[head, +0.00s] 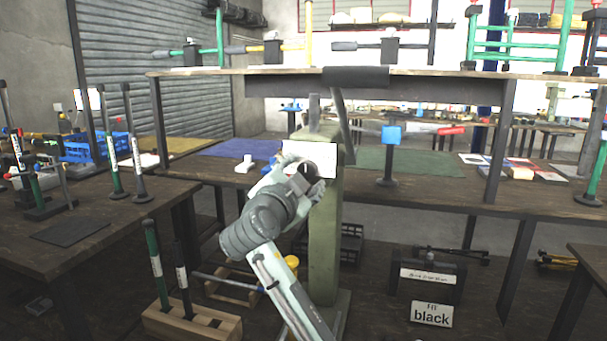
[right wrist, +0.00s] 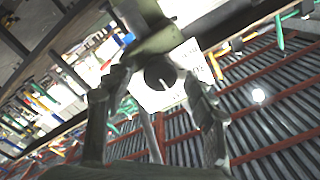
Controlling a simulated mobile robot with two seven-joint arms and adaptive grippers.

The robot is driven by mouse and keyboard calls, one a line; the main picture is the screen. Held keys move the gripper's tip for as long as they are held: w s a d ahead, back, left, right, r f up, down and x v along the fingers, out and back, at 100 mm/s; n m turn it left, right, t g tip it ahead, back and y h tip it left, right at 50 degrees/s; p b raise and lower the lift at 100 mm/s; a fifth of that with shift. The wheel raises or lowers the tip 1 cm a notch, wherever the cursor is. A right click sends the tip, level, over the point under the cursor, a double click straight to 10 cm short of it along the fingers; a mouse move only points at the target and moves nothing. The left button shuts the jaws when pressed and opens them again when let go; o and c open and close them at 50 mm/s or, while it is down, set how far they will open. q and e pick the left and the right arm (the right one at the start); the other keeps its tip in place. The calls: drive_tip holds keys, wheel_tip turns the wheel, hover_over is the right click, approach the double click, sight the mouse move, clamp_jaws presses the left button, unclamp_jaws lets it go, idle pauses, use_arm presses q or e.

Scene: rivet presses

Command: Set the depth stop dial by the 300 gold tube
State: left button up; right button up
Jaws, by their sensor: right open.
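The rivet press (head: 324,235) is a green column with a white plate (head: 300,151) on its front and a dark lever on top. The depth stop dial (right wrist: 160,75) is a dark round knob with a pale pointer mark, on the white plate in the right wrist view. My right gripper (head: 308,178) is at the dial and hides most of it in the head view. In the right wrist view its open fingers (right wrist: 155,82) stand either side of the dial; I cannot tell whether they touch it. I cannot pick out a gold tube marked 300. My left gripper is not in view.
A padded lever handle (head: 355,76) sits above the press. A sign reading "FIT black" (head: 431,314) is at lower right. Benches flank the press, with a blue-topped post (head: 390,136) to its right.

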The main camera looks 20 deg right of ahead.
drive_tip(key=c, duration=1.2)
drive_tip(key=shift+o, duration=0.2)
